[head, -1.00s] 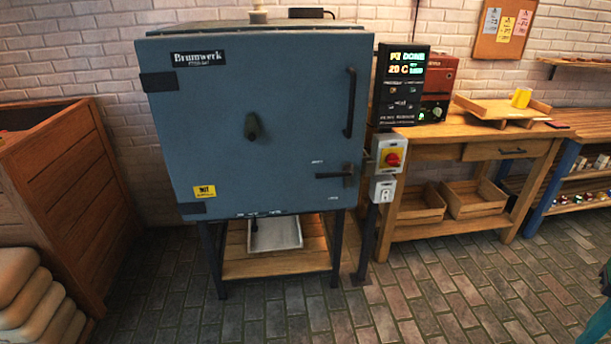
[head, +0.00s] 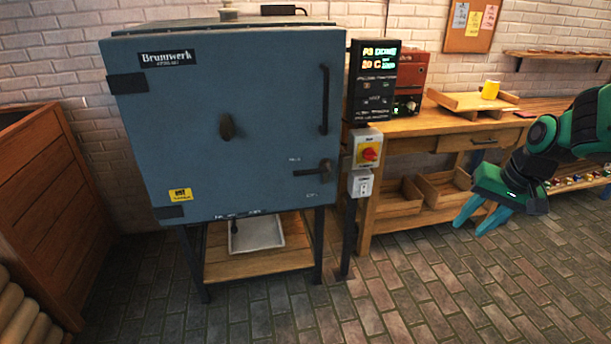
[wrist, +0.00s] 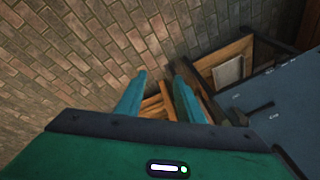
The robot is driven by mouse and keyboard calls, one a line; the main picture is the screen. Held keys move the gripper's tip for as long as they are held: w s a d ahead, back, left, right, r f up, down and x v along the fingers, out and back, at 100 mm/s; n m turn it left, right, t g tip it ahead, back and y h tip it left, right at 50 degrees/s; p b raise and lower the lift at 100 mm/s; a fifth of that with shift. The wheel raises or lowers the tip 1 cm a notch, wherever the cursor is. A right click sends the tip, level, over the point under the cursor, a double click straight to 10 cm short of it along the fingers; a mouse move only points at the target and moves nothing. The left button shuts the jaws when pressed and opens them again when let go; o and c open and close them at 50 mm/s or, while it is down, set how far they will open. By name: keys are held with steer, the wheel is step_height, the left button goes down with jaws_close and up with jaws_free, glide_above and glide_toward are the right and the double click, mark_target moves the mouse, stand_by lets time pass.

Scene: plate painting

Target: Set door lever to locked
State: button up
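The door lever (head: 318,170) is a small dark horizontal handle at the lower right of the blue kiln door (head: 230,120). Small label marks sit above and below it, too small to read. The door is closed. The lever also shows in the wrist view (wrist: 262,107), on the blue door at the right. My gripper (head: 480,226) is green with teal fingers, to the right of the kiln and apart from it. In the wrist view its two fingers (wrist: 160,90) stand apart with nothing between them.
A control box with a red knob (head: 369,155) stands on a post right of the kiln. A wooden workbench (head: 420,128) with a tray and yellow mug (head: 490,89) is behind my arm. A wooden crate (head: 55,210) stands at left. The brick floor in front is clear.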

steer(key=w+a+f+y, duration=0.2)
steer(key=w+a, duration=0.3)
steer(key=w, duration=0.4)
steer(key=m+t+y, duration=0.3)
steer(key=t+y, duration=0.1)
steer(key=y, duration=0.7)
glide_toward(309, 173)
steer(key=a, duration=0.1)
steer(key=x, duration=1.1)
steer(key=shift+w+d+f, duration=0.1)
steer(key=shift+w+f, duration=0.05)
steer(key=shift+w, duration=0.05)
steer(key=shift+t, duration=0.4)
jaws_close()
steer(key=shift+d, duration=0.1)
